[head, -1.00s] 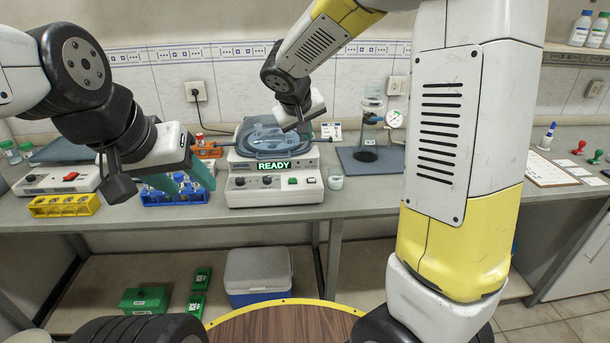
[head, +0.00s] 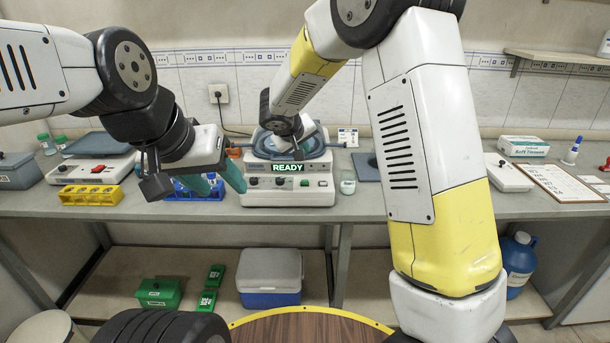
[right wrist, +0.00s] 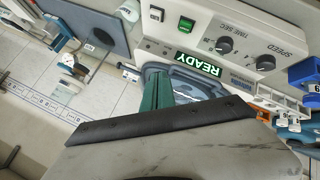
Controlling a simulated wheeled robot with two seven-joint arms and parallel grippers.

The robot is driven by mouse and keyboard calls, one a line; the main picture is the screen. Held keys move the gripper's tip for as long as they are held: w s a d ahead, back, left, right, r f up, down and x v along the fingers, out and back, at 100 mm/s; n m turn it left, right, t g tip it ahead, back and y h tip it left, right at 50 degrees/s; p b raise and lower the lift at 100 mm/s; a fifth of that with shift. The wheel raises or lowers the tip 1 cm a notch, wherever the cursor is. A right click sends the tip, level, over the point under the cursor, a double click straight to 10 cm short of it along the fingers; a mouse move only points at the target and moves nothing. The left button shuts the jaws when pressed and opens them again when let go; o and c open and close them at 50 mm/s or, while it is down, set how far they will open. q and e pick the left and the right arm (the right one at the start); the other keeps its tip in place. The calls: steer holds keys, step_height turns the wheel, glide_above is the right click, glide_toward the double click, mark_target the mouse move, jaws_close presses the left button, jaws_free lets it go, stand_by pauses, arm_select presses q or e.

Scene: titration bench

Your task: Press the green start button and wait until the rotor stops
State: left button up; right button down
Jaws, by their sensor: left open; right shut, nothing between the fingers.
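The centrifuge (head: 262,196) stands on the bench, with a lit READY display on its front; the display (right wrist: 198,63) also shows in the right wrist view. The green start button (right wrist: 187,25) is on the panel in the right wrist view, beside a white button (right wrist: 156,13). My right gripper (right wrist: 155,92) is shut and empty, its green fingers over the blue-grey lid area, apart from the green button. In the head view my right gripper (head: 298,148) is above the centrifuge top and hides part of it. My left gripper (head: 213,180) is open, left of the centrifuge. The rotor cannot be seen.
A blue rack (head: 190,191) and a yellow rack (head: 90,195) stand left of the centrifuge. A small glass jar (head: 348,184) stands close to its right. A white box (head: 523,146) and a clipboard (head: 563,183) lie further right.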

mark_target(304, 183)
step_height(304, 183, down, 8)
steer(key=shift+f, duration=0.1)
stand_by(0.4)
stand_by(2.0)
steer(key=shift+f, duration=0.3)
